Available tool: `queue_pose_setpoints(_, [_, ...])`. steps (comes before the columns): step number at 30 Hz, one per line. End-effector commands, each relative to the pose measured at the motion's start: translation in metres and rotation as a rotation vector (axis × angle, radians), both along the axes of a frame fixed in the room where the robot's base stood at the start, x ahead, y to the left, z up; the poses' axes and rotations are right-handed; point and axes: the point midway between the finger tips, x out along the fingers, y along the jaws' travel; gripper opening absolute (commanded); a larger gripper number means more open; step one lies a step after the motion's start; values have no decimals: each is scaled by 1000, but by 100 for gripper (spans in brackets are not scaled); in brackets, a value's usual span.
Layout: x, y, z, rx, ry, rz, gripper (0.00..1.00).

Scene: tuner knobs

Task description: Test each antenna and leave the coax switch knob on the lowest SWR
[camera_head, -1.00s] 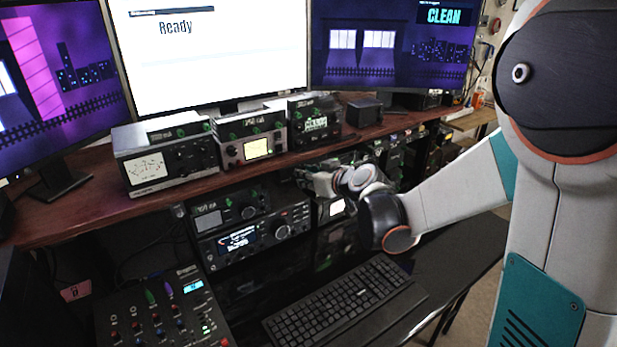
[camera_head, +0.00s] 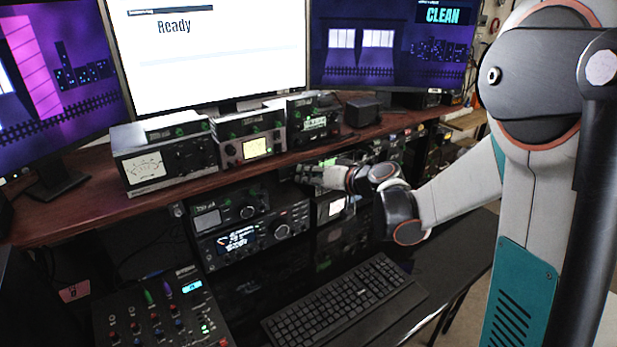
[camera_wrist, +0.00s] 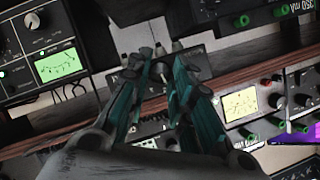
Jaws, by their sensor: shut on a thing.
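My gripper (camera_head: 308,173) reaches in under the front of the wooden shelf in the head view, right of the stacked radios. In the wrist view its teal fingers (camera_wrist: 160,62) close around a small grey knob (camera_wrist: 160,70) on a dark switch box (camera_wrist: 188,63) with pale connectors behind it. The fingers hide most of the knob, so its pointer and position cannot be read. A green-lit meter (camera_wrist: 58,64) with a needle scale shows at left in the wrist view. A cream-lit meter (camera_wrist: 240,104) shows at right; it also shows on the shelf in the head view (camera_head: 257,147). Their readings are too small to tell.
The wooden shelf edge (camera_head: 90,222) runs above the radios. A radio (camera_head: 250,238) stands left of my gripper. A mixer (camera_head: 160,310) and a keyboard (camera_head: 345,300) lie below. The centre monitor (camera_head: 215,60) reads "Ready"; the right monitor (camera_head: 390,50) reads "CLEAN".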

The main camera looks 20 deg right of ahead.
Motion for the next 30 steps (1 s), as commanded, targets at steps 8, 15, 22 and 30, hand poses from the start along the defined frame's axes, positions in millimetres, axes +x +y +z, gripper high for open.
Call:
queue_pose_setpoints(8, [0, -1, -2, 124, 41, 0, 0])
queue_pose_setpoints(15, [0, -1, -2, 166, 56, 1, 0])
queue_pose_setpoints(22, [0, -1, -2, 170, 57, 2, 0])
queue_pose_setpoints(30, [0, -1, -2, 170, 57, 2, 41])
